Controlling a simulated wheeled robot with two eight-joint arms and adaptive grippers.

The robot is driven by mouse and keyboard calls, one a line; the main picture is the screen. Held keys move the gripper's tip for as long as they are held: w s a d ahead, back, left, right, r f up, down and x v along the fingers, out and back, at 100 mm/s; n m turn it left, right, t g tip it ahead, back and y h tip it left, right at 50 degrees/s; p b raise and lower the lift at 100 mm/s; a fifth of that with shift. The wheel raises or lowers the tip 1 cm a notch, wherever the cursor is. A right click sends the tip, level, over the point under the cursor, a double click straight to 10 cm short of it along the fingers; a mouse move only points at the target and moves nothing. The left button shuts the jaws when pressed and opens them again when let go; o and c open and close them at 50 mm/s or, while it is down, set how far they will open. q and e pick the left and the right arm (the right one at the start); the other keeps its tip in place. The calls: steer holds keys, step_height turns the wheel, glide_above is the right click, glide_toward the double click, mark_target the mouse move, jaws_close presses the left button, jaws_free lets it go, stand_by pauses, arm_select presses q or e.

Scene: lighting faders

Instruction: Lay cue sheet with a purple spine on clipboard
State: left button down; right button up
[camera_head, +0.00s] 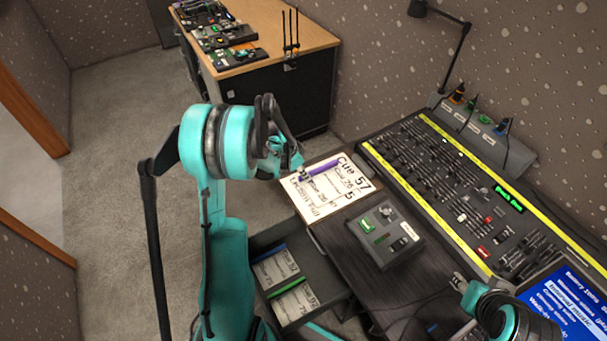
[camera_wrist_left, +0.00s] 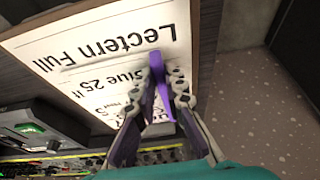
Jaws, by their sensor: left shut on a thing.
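My left gripper (camera_head: 300,174) is shut on the purple spine of a white cue sheet (camera_head: 345,166), at the left end of the desk. The purple spine (camera_wrist_left: 161,88) stands between the fingers of my left gripper (camera_wrist_left: 165,72) in the left wrist view. The clipboard (camera_head: 307,209) lies there with a white page reading "Lectern Full", which also shows in the wrist view (camera_wrist_left: 100,40). The sheet is over the clipboard; whether it rests flat cannot be told. My right gripper (camera_head: 458,283) is partly in view at the lower right, its jaws unclear.
An open drawer (camera_head: 322,283) below holds sheets with blue and green spines. A small grey control box (camera_head: 383,235) sits right of the clipboard. A large fader console (camera_head: 440,170), a blue screen (camera_head: 565,305) and a lamp (camera_head: 455,50) stand beyond. A wooden table (camera_head: 275,45) is behind.

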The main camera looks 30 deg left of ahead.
arm_select(q)
steer(key=shift+f, duration=0.15)
steer(key=c, duration=1.6)
jaws_free()
